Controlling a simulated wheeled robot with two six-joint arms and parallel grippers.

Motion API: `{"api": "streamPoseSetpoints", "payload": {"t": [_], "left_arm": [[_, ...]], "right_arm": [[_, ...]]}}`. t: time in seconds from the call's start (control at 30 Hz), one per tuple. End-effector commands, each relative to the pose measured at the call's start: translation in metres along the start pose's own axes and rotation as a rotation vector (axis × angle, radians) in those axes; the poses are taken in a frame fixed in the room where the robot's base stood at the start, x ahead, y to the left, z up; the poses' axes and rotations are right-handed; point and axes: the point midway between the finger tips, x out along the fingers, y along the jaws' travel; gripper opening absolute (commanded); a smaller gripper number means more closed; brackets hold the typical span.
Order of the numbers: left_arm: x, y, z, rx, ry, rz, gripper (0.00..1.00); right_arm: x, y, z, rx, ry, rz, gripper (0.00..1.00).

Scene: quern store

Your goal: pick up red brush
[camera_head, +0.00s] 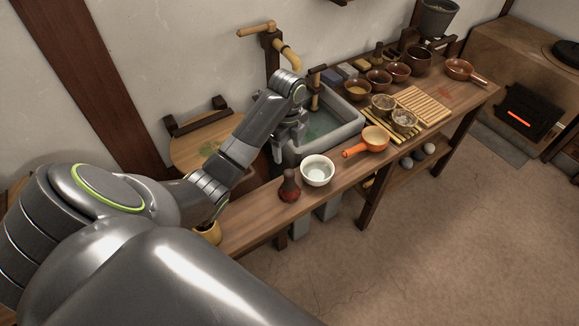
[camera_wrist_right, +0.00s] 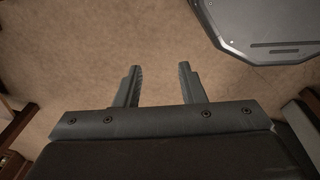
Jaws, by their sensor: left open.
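A small upright thing with a dark brown top and a red lower part (camera_head: 289,187) stands near the front edge of the wooden counter (camera_head: 262,208), left of a white bowl. It looks like the red brush. My left gripper (camera_head: 284,146) points down by the left end of the sink, behind and above this brush and apart from it. It is open; its fingertips are small and partly hidden. My right gripper (camera_wrist_right: 159,78) is open and empty over bare floor in the right wrist view.
The white bowl (camera_head: 318,170) stands close right of the brush, then an orange-handled pan (camera_head: 373,140). The stone sink (camera_head: 345,138) has a tap (camera_head: 288,54) behind it. Several brown bowls, a slatted mat (camera_head: 424,105) and a dark brush-shaped thing (camera_head: 378,51) crowd the right.

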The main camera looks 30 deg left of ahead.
Motion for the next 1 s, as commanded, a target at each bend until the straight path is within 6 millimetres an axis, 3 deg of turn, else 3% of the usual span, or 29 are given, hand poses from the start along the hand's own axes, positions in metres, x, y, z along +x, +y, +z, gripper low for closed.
{"api": "streamPoseSetpoints", "payload": {"t": [0.03,0.7,1.0], "left_arm": [[0.012,0.000,0.000,0.000,0.000,0.000,0.60],[0.085,0.000,0.000,-0.001,0.000,-0.001,0.60],[0.095,-0.001,0.000,-0.001,0.000,-0.001,0.60]], "right_arm": [[0.012,-0.001,-0.001,0.000,0.002,0.000,0.36],[0.085,-0.009,-0.002,-0.001,0.016,-0.002,0.36],[0.095,-0.010,-0.001,-0.001,0.015,-0.003,0.36]]}}
